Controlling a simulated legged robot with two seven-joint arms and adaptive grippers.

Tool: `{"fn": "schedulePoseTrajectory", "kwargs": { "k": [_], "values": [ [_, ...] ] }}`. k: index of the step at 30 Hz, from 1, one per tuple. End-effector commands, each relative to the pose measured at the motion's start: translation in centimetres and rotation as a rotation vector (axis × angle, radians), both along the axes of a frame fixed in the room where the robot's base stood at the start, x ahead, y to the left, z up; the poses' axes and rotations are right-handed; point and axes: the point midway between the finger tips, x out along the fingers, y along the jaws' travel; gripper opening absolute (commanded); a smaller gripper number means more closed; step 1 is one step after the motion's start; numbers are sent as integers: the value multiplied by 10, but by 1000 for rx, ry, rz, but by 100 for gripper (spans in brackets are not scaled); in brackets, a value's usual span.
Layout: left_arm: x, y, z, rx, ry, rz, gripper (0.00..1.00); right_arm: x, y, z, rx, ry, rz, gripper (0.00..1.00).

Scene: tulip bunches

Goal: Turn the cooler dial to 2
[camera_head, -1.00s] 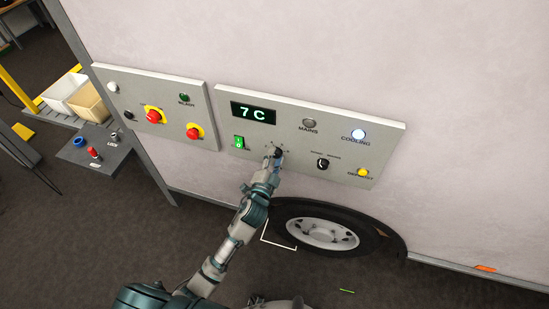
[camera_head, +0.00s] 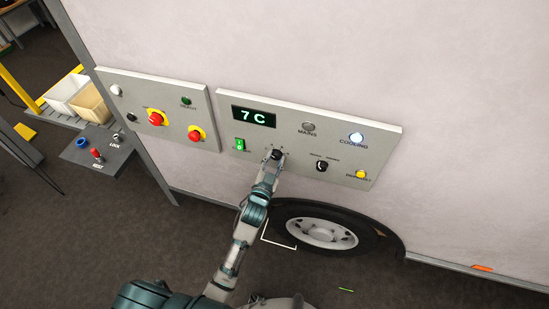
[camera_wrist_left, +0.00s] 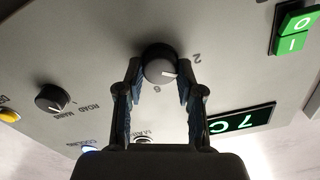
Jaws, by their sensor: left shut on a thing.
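The cooler dial (camera_head: 276,154) is a round black knob on the grey control panel (camera_head: 300,178), below the green "7 C" display (camera_head: 254,116). My left gripper (camera_head: 277,157) is at the dial and covers part of it. In the left wrist view the dial (camera_wrist_left: 160,62) sits between the fingertips of my left gripper (camera_wrist_left: 161,80), which is shut on it. That view is upside down. A "2" and a "6" are printed beside the dial, and its white mark points to the right, between them. My right gripper is not in view.
A lit green switch (camera_head: 239,144) is left of the dial and a black selector knob (camera_head: 322,166) right of it. A panel with red stop buttons (camera_head: 195,135) is further left. A wheel (camera_head: 322,232) is below. The wall above is clear.

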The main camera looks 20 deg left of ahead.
Motion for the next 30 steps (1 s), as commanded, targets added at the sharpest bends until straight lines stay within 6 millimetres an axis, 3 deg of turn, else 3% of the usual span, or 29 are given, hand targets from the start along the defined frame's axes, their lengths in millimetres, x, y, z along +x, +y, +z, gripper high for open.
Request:
{"fn": "schedulePoseTrajectory", "kwargs": {
  "k": [12, 30],
  "values": [
    [-1, 0, -6, -261, 28, 1, 2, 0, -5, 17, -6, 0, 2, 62],
    [-1, 0, -9, -333, 31, 1, 2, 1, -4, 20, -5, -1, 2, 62]
  ]
}}
